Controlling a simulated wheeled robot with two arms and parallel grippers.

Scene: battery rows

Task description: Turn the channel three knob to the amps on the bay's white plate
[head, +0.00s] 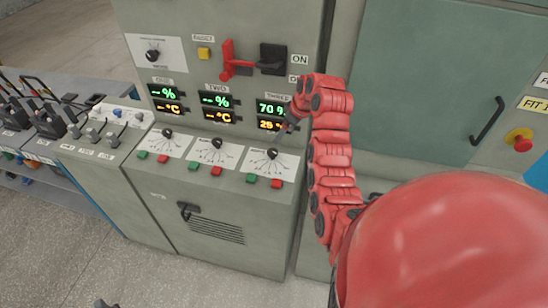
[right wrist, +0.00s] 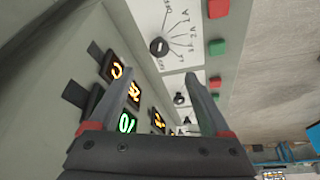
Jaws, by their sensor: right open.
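The channel three knob (head: 272,154) is a dark round knob on a white dial plate, rightmost of three on the grey cabinet. In the right wrist view the nearest dial knob (right wrist: 158,46) has marks such as OFF, 1A and 2A fanned around it; its exact setting is unclear. My right gripper (right wrist: 163,85) is open and empty. In the head view it is near the third display (head: 271,116), above the knob and apart from it. At the bottom left edge, a small dark tip (head: 103,303) may be my left gripper; its jaws are hidden.
Two similar knobs (head: 217,143) (head: 167,132) sit to the left. Green and red buttons (head: 277,183) are below the dials. A red lever (head: 229,62) projects above the displays. A battery bench (head: 60,130) stands at left; a red emergency button (head: 521,141) is at right.

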